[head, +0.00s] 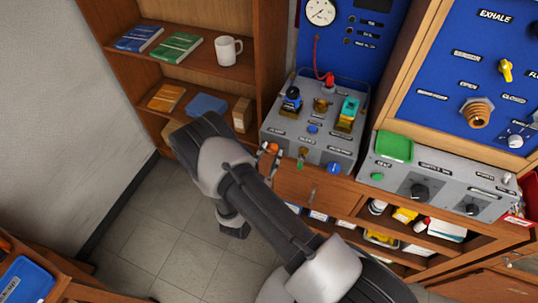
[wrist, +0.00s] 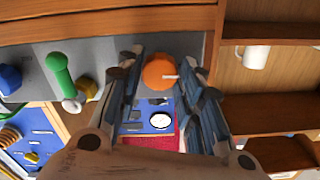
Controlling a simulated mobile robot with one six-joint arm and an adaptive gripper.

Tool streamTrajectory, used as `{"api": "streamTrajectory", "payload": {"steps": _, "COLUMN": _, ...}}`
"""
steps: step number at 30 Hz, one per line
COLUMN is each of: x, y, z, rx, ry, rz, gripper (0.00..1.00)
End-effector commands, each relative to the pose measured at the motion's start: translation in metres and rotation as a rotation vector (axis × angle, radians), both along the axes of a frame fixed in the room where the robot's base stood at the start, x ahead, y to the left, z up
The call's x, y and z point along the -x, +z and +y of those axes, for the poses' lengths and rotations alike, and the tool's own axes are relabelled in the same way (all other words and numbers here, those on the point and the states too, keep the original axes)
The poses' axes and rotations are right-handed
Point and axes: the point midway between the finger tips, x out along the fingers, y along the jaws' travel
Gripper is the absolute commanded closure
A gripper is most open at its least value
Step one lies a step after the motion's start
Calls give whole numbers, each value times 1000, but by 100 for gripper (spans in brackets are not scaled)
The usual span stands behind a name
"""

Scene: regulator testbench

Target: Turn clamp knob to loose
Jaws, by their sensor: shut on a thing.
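The clamp knob appears to be the round orange knob (wrist: 159,71) with a short white pointer, which points right in the wrist view. It is on the front of the grey test box (head: 318,135), near its lower left corner in the head view (head: 272,147). I cannot read its label. My gripper (wrist: 161,80) is closed around the knob, with one finger on each side. In the head view my gripper (head: 266,152) is partly hidden behind my arm.
A green-handled part (wrist: 61,72) and a blue knob (head: 333,168) sit on the same box front. A wooden shelf with books and a white mug (head: 228,50) stands to the left. A grey panel with black knobs (head: 420,191) is to the right.

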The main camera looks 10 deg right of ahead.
Motion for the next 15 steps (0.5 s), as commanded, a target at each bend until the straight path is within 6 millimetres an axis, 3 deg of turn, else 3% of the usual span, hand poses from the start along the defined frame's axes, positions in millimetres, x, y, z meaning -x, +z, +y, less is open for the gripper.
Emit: {"api": "streamTrajectory", "payload": {"steps": 15, "x": 0, "y": 0, "z": 0, "rx": 79, "ry": -1, "rz": 59, "gripper": 90}}
